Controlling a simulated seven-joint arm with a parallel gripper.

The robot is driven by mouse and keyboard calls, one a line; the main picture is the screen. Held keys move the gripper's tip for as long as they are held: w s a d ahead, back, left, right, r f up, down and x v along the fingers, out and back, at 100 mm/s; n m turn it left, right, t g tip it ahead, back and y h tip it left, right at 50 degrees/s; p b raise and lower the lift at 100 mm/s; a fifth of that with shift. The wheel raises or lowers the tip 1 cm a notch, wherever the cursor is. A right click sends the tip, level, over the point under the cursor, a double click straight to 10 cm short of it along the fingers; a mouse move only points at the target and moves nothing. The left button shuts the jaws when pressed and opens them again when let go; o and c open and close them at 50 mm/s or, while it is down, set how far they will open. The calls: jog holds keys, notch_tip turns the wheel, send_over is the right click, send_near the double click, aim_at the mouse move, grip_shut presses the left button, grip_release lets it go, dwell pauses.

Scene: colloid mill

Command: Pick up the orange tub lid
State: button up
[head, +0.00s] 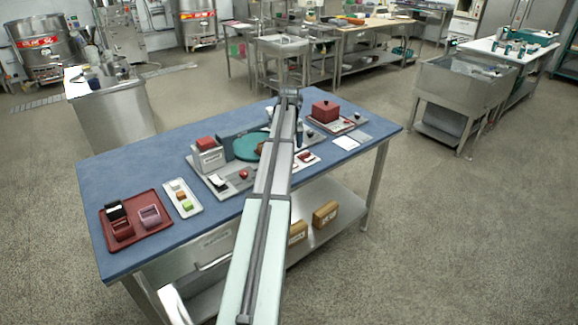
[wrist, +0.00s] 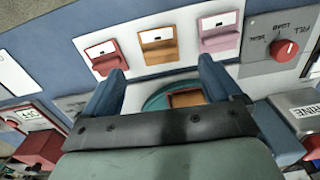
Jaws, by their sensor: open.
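In the wrist view my gripper (wrist: 163,68) is open, with its two blue fingers apart and nothing held between them. An orange-brown square piece (wrist: 185,98) lies on a teal round plate (wrist: 152,103), partly hidden behind the gripper body. It also shows in the head view (head: 261,149), just left of my arm. Beyond the fingertips an orange piece (wrist: 160,43) with a white label sits between a red one (wrist: 104,57) and a pink one (wrist: 220,32). I cannot tell for sure which orange piece is the tub lid.
A red-knobbed dial plate (wrist: 285,48) and a steel box with a red top (head: 207,152) flank the teal plate. A red tray (head: 153,242) and a white tray (head: 188,209) stand at the left. A red box (head: 325,110) stands at the right. My arm hides the blue table's middle.

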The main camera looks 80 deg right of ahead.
jog(key=shift+f, duration=3.15)
jog(key=shift+c, duration=0.3)
jog(key=c, duration=1.1)
